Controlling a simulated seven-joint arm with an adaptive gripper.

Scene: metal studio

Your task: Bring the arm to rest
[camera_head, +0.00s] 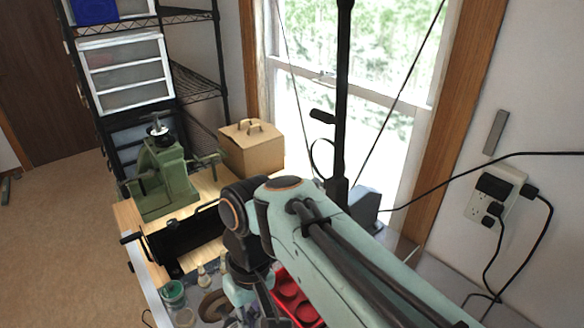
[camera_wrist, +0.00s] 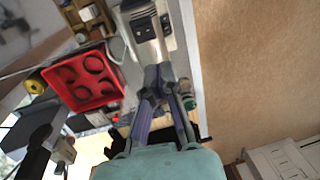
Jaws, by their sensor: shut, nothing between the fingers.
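My gripper (camera_wrist: 157,76) points away from the wrist camera, with its fingers drawn together and nothing held between them. In the head view my pale green arm reaches from the lower right to the middle and bends down there. The fingers are mostly hidden there behind the arm and at the bottom edge. In the wrist view the fingertips appear over the workbench, near a silver and black device (camera_wrist: 145,30). I cannot tell how high above it they are.
A red tray with round recesses (camera_head: 297,302) lies on the bench beside my arm. A green machine (camera_head: 162,182) and a cardboard box (camera_head: 252,150) stand behind. Black cables hang from a wall outlet (camera_head: 493,195) at the right. Open floor (camera_head: 55,235) lies to the left.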

